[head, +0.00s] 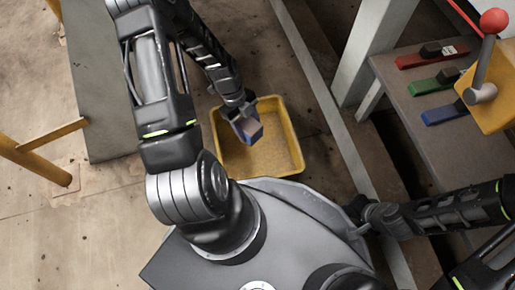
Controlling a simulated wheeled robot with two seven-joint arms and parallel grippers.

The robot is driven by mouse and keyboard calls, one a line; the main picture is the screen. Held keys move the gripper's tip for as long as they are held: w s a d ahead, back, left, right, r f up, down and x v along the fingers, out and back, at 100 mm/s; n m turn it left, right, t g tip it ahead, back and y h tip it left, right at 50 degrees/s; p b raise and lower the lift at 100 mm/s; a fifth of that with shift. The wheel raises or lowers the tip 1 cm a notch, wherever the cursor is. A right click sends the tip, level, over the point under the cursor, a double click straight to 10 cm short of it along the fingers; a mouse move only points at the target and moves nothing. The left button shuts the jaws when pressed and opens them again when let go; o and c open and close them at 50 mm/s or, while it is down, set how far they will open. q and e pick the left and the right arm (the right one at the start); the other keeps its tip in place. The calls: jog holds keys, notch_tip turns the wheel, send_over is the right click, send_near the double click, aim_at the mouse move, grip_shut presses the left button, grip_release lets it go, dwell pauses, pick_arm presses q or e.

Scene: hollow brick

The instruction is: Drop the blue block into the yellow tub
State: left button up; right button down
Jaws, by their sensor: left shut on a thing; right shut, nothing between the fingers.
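My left gripper (241,110) is shut on the blue block (249,130) and holds it in the air. In the head view the block appears over the left part of the yellow tub (297,142). The tub sits on the floor in front of my base, and its visible inside looks empty. The part of the tub behind the gripper and block is hidden. My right gripper (357,212) is shut and empty, low at the right beside my base.
A bench (418,103) at the right carries red (428,57), green (433,82) and blue (444,112) bars with black tops. A yellow box (493,98) with a red-knobbed lever (489,45) stands beside them. A yellow post (38,163) rises at the left.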

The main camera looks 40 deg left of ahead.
pick_arm(q)
jog(key=o, duration=1.6)
jog(key=shift+o, duration=0.2)
jog(key=shift+r, duration=0.1)
jog(key=p+v, duration=0.3)
jog(key=v, duration=0.4)
jog(key=shift+a+r+p, duration=0.15)
jog(key=shift+r+p, duration=0.15)
jog(key=shift+r, duration=0.05)
jog(key=shift+s, duration=0.1)
